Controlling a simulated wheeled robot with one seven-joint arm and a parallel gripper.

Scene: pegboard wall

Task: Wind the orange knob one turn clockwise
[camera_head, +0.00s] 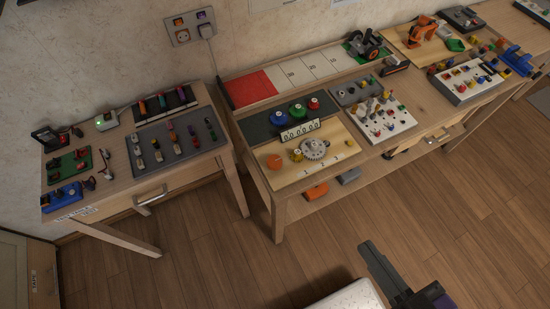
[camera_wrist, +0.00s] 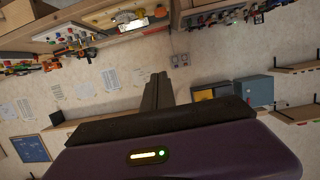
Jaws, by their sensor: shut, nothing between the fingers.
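The orange knob (camera_head: 273,161) is a round disc on the left part of a light wooden board (camera_head: 290,180), near the front left of the middle table. A grey toothed gear (camera_head: 314,149) and a small yellow knob are to its right. My gripper (camera_head: 369,248) is at the lower right of the head view, over the floor and well apart from the knob. Its dark fingers are together and empty; they also show in the wrist view (camera_wrist: 157,78).
Blue, green and red round knobs (camera_head: 298,110) stand behind the board, with a white number strip before them. A left table (camera_head: 100,205) holds several small parts. Orange and grey blocks lie on the lower shelf. The floor (camera_head: 240,260) before the tables is clear.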

